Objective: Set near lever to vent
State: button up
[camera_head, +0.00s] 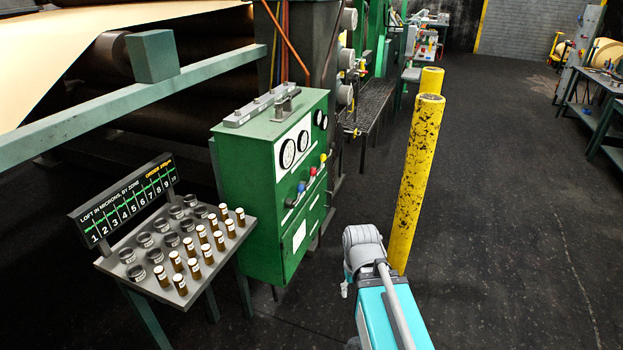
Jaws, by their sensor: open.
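A green control cabinet (245,180) stands left of centre. Its sloping front carries round white gauges (287,153) and a row of small controls with coloured knobs: blue (301,187), red (312,171) and yellow (323,157). The blue knob is the nearest of these. A grey handle-like fitting (288,101) sits on the cabinet top. Which part is the near lever, its setting and any vent marking are too small to tell. My arm shows at the bottom, right of the cabinet and apart from it; I cannot make out my gripper.
A stand (105,262) with several brown vials and dark round cups is left of the cabinet, under a loft sign (125,205). Yellow bollards (415,180) stand close beyond my arm. A green rail (110,97) crosses upper left. The floor to the right is open.

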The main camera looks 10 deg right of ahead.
aim_at(301, 188)
jog(key=z, duration=0.1)
jog(key=i, duration=0.95)
jog(key=z, duration=0.15)
